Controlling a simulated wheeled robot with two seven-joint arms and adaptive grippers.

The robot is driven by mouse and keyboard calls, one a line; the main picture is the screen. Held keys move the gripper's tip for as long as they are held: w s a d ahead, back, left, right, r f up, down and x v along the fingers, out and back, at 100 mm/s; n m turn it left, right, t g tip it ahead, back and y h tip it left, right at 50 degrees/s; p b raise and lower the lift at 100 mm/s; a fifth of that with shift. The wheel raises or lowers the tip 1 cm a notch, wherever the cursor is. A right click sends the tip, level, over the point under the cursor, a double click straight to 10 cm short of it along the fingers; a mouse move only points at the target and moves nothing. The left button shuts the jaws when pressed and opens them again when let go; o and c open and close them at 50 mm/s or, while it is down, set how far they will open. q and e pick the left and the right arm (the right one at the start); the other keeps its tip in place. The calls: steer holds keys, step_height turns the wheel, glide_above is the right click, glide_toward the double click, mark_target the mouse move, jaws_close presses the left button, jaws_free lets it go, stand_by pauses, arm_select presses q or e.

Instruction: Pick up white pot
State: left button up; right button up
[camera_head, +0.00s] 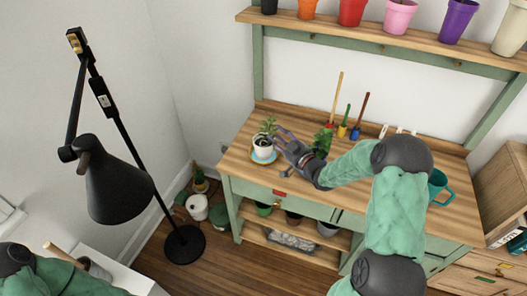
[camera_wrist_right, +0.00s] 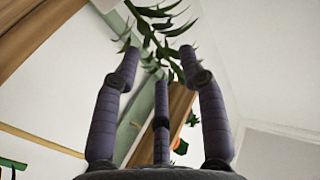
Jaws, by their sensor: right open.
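I cannot tell whether a finger touches the pot. In the right wrist view the spread fingers (camera_wrist_right: 158,62) point toward green leaves (camera_wrist_right: 160,22); the pot is not visible there. My left arm shows at the bottom left, but its gripper is out of view.
Small tools in coloured pots (camera_head: 343,131) stand at the bench's back. A teal mug (camera_head: 437,185) is on its right. Coloured pots line the upper shelf (camera_head: 400,38). A black floor lamp (camera_head: 118,185) stands left of the bench; another white pot (camera_head: 197,207) is on the floor.

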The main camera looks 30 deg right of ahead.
steer(key=b, duration=0.2)
glide_above(270, 145)
steer(key=shift+s+d+f, duration=0.1)
steer(key=shift+f, duration=0.05)
steer(key=shift+w, duration=0.3)
steer(key=shift+r, duration=0.2)
jaws_close()
